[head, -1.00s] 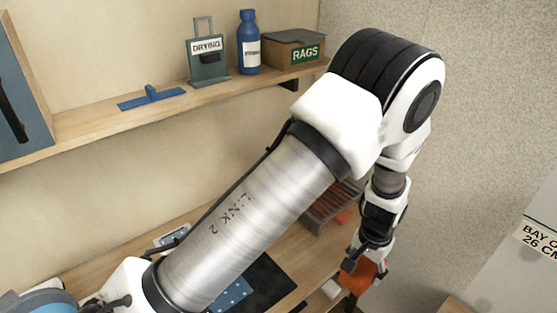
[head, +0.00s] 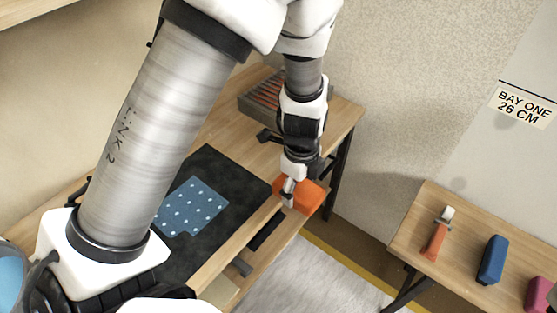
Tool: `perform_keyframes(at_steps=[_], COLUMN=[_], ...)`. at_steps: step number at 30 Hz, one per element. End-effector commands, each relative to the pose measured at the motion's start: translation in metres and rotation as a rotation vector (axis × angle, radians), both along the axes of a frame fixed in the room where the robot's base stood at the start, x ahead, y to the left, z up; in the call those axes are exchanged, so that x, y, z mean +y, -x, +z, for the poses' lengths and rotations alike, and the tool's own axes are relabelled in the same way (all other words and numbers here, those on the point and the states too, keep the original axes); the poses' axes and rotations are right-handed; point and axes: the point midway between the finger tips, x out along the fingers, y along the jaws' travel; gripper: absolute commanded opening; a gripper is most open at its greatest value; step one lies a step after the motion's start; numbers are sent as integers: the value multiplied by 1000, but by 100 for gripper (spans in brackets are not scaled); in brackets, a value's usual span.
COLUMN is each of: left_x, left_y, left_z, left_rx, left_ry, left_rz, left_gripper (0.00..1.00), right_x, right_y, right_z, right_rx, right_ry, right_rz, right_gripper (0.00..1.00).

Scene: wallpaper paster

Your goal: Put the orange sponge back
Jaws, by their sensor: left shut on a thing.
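The orange sponge (head: 309,197) is a small block near the front right edge of the wooden table in the head view. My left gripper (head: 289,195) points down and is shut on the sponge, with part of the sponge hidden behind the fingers. I cannot tell whether the sponge touches the table or hangs over its edge. My right gripper is not in view.
A slatted grey rack (head: 258,105) stands at the table's back. A black mat (head: 215,230) holds a blue dotted sheet (head: 192,207). At right, a second table (head: 450,235) carries an orange-handled tool (head: 435,240), a blue block (head: 491,260) and a pink block (head: 538,293).

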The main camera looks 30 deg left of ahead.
Motion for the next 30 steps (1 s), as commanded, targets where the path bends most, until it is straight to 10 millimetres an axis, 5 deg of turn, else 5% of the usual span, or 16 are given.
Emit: perform_keyframes(at_steps=[5, 16, 23, 30], left_x=[18, 97, 122, 120], left_y=[-16, -85, -106, -104], left_z=[1, -11, -17, -46], left_rx=[0, -2, 1, -1], left_ry=[6, 2, 0, -1], left_rz=[3, 8, 5, 2], left_gripper=[31, 31, 31, 31], right_x=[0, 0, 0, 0], right_y=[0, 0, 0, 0], right_z=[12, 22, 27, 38], right_rx=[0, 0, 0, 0], right_ry=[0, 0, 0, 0], right_rz=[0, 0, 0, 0], right_gripper=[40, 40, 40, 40])
